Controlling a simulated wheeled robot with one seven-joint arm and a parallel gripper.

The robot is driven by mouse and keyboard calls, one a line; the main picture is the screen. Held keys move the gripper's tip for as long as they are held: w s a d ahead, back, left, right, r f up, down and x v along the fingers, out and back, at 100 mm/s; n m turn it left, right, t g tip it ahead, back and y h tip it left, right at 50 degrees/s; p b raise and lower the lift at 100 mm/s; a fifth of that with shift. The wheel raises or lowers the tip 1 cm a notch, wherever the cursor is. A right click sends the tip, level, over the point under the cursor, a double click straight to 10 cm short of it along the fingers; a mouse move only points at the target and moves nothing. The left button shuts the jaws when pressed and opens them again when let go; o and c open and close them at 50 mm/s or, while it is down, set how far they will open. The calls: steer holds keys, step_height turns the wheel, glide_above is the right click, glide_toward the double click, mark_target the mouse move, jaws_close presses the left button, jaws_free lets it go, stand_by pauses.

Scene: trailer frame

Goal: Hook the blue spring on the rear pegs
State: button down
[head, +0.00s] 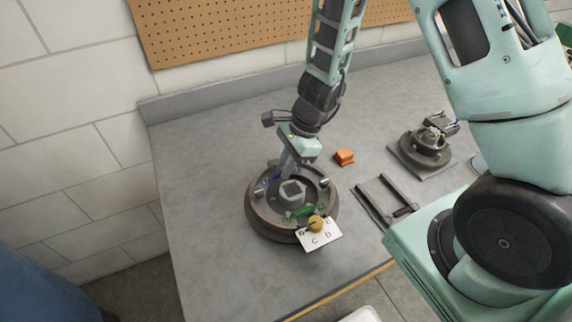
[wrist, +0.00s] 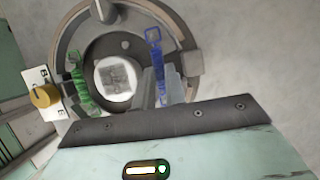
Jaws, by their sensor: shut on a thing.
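The round brake assembly (head: 258,222) lies on the bench, with a grey hub at its centre. My gripper (head: 284,169) reaches down over its rear side and is shut on the blue spring (head: 267,180). In the wrist view the blue spring (wrist: 154,52) lies lengthwise beside the hub, its loop end pointing away from my fingers (wrist: 165,88). The fingers hide part of its near end. I cannot tell whether either end is on a peg. A green spring (head: 303,211) lies across the front side of the assembly; it also shows in the wrist view (wrist: 82,80).
A gold knob (head: 316,222) on a lettered white card (head: 322,238) sits at the front rim. To the right are an orange block (head: 344,157), a dark frame (head: 384,200) and a second, smaller assembly (head: 426,147). The bench left of the brake assembly is clear.

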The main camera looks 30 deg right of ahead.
steer(key=c, duration=1.4)
jaws_free()
steer(key=c, duration=0.3)
steer(key=shift+r, duration=0.15)
steer(key=shift+r+p, duration=3.15)
steer(key=shift+r, duration=0.25)
